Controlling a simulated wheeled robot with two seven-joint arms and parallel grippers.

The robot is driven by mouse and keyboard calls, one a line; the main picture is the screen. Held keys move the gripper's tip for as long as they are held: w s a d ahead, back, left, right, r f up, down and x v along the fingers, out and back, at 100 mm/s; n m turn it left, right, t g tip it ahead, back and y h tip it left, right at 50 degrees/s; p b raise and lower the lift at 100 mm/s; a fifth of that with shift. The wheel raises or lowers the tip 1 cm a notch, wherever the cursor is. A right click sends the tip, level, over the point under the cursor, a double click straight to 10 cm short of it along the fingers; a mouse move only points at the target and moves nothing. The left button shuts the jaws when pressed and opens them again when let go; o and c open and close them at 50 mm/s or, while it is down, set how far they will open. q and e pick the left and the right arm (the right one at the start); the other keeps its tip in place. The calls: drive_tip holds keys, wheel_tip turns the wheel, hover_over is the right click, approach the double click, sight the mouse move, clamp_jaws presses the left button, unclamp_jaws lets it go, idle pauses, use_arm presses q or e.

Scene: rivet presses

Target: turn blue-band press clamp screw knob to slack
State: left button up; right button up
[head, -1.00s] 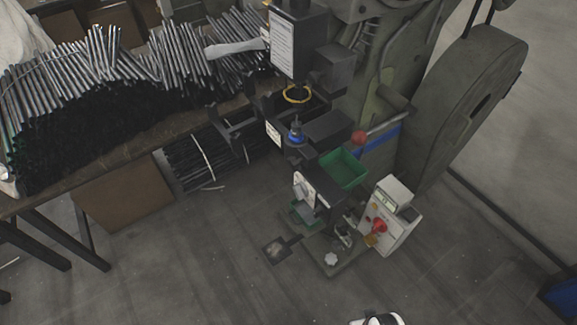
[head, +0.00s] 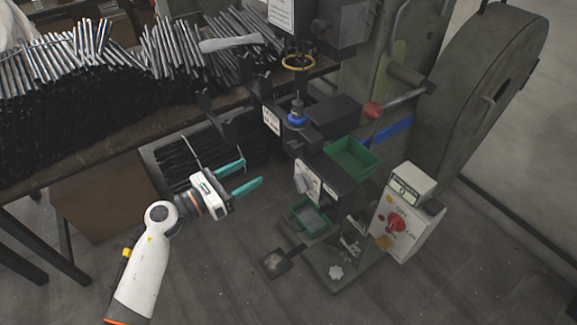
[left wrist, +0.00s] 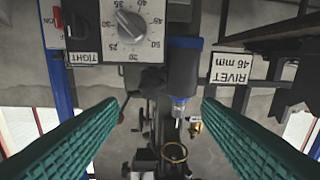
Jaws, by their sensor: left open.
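The blue-band press has a blue band (head: 390,131) on its body. A white panel with a grey knob (head: 307,182) is on its front, below the work head. In the left wrist view the knob (left wrist: 130,25) sits upside down inside a numbered scale, above a TIGHT label (left wrist: 85,59); its exact setting is hard to read. My left gripper (head: 252,173) is open and empty, left of the knob, its teal fingers pointing right towards the press and apart from it. The fingers also show in the left wrist view (left wrist: 160,100), below the knob. My right gripper is not in view.
A blue collar (head: 297,119) and RIVET label (head: 271,121) are above the panel. Green bins (head: 350,156), a red-ball lever (head: 372,110) and a control box (head: 404,222) are nearby. A bench (head: 105,160) with metal rods stands left.

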sight(290, 151)
use_arm(q)
drive_tip(key=w+d+m, duration=0.1)
drive_tip(key=w+d, duration=0.1)
drive_tip(key=d, duration=0.1)
drive_tip(key=w+d+r+m+p, duration=0.1)
drive_tip(key=w+d, duration=0.1)
drive_tip(key=d, duration=0.2)
drive_tip(key=w+d+m+g, duration=0.1)
drive_tip(key=w+d, duration=0.1)
drive_tip(key=d, duration=0.1)
drive_tip(key=shift+w+d+r+p, duration=0.15)
drive_tip(key=shift+w+p, duration=0.15)
drive_tip(key=shift+p, duration=0.1)
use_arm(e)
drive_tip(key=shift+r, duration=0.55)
use_arm(q)
drive_tip(key=c, duration=1)
